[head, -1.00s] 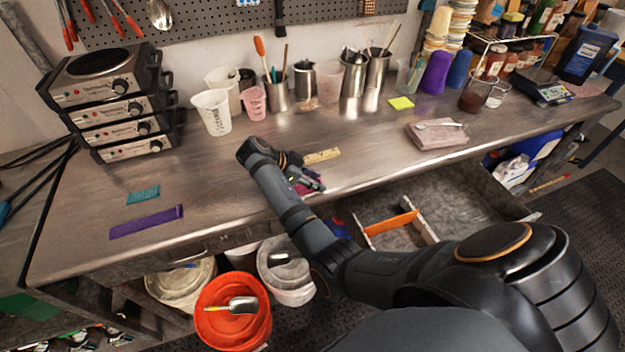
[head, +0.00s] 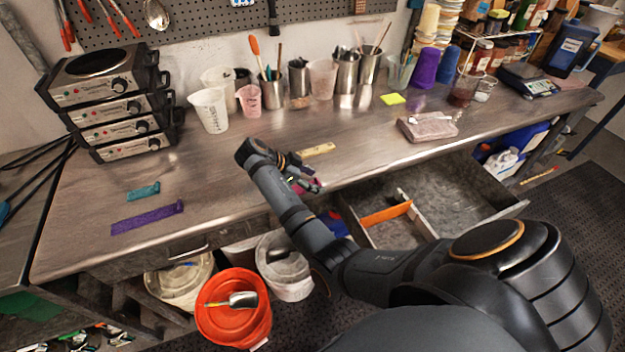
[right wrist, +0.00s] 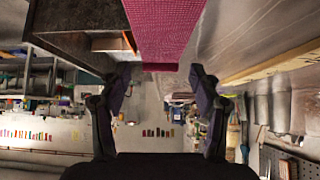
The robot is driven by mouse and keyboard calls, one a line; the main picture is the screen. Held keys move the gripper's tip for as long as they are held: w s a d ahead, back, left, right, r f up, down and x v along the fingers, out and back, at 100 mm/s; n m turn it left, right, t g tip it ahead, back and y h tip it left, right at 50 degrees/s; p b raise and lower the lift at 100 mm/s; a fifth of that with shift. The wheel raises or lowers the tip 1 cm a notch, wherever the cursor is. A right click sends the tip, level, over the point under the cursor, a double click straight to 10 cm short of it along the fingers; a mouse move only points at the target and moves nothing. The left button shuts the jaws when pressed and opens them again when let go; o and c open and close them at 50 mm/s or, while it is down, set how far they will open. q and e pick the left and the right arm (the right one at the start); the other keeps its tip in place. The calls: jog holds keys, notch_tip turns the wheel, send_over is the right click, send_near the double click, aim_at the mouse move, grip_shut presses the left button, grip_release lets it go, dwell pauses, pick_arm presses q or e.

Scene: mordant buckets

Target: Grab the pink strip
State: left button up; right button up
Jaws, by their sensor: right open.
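The pink strip (right wrist: 165,30) hangs into the top middle of the right wrist view, with its near end edge-on. In the head view only a small pink patch (head: 299,189) shows beside my right gripper (head: 308,179), near the front edge of the bench; the arm hides most of it. My right gripper is open, and in the right wrist view its two fingers (right wrist: 163,88) stand apart on either side below the strip's end. Nothing is seen between them. My left gripper is not in view.
A yellow strip (head: 318,150) lies just behind the gripper. Teal (head: 143,191) and purple (head: 147,217) strips lie at the left. An open drawer (head: 465,195) with an orange strip (head: 386,215) juts out below the bench. Cups and metal pots stand along the back.

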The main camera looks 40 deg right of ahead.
jog(key=shift+w+a+r, duration=0.1)
jog(key=shift+a+r, duration=0.1)
jog(key=v, duration=0.7)
